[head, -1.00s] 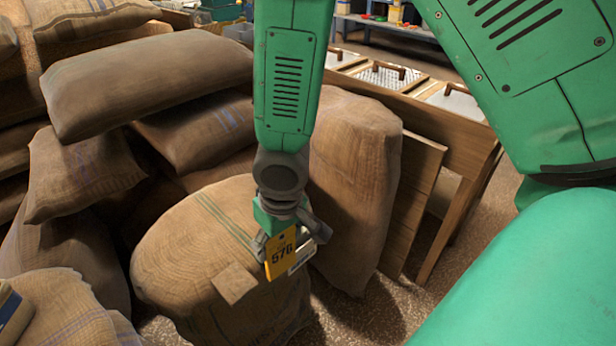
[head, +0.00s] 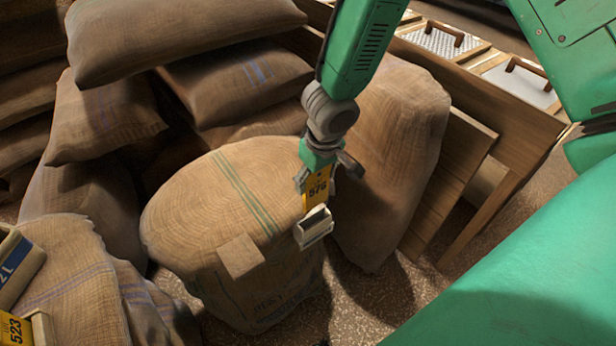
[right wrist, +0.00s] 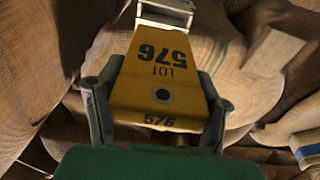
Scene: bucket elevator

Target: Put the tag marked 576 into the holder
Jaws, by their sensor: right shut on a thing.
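My right gripper (head: 320,172) is shut on the yellow tag marked 576 (head: 317,190), which hangs down in front of the tall sack's right side. In the right wrist view the tag (right wrist: 160,80) shows LOT 576 upside down between the two fingers (right wrist: 158,125). A small cream and metal holder (head: 313,229) is at the tag's lower end, by the sack's right edge. The holder also shows at the top of the right wrist view (right wrist: 166,14). The tag's far end meets or overlaps the holder's mouth; I cannot tell how deep it sits. My left gripper is not in view.
The tall round sack (head: 215,200) has a burlap flap (head: 240,257). Another sack (head: 390,150) stands close on the right, and more are piled at the left. A yellow tag marked 523 (head: 14,330) is at lower left. Wooden boards (head: 450,180) stand at the right.

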